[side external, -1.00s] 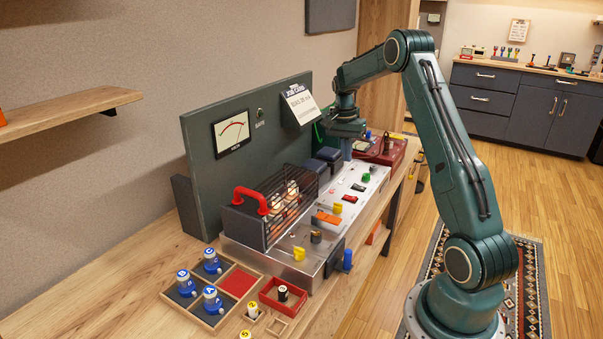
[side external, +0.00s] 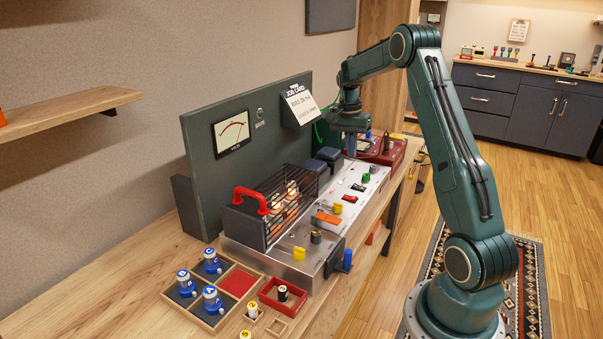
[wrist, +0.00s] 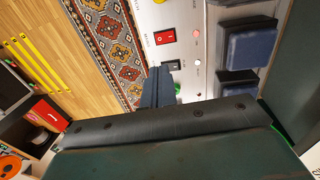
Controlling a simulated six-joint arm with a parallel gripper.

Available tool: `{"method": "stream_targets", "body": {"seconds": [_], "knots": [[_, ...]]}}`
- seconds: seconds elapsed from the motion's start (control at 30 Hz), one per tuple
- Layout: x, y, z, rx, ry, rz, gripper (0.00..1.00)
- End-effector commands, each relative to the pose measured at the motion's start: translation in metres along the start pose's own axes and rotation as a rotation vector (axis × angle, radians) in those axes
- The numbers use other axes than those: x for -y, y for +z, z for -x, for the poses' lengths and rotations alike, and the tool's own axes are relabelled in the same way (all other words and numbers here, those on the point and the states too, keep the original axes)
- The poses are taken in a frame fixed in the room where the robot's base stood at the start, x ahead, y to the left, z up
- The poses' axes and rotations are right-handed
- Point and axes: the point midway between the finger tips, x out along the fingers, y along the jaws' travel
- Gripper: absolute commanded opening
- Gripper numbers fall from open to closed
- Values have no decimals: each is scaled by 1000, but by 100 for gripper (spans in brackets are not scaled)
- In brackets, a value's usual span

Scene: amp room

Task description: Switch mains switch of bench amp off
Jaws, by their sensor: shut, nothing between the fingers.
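The bench amp (side external: 300,262) stands on the wooden bench, with a silver control deck in front of a tall dark panel. Its mains switch is a red rocker (side external: 350,198) on the deck; it also shows in the wrist view (wrist: 165,37), beside small lettering. I cannot tell for certain which way it is tipped. My gripper (side external: 351,156) is shut and empty, pointing down above the far end of the deck. In the wrist view the closed fingertips (wrist: 160,72) appear beside a black rocker switch (wrist: 174,66), apart from the red one.
Dark blue blocks (wrist: 246,48) stand behind the switches. A red case (side external: 385,152) sits beyond the amp.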

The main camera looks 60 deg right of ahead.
Motion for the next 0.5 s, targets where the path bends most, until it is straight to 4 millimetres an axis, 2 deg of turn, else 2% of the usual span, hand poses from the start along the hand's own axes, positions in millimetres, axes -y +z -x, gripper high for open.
{"method": "stream_targets", "body": {"seconds": [0.27, 0.5], "knots": [[0, 0, -5, 1, 1, 0, 0], [0, 0, -26, 3, 2, -1, 0]]}}
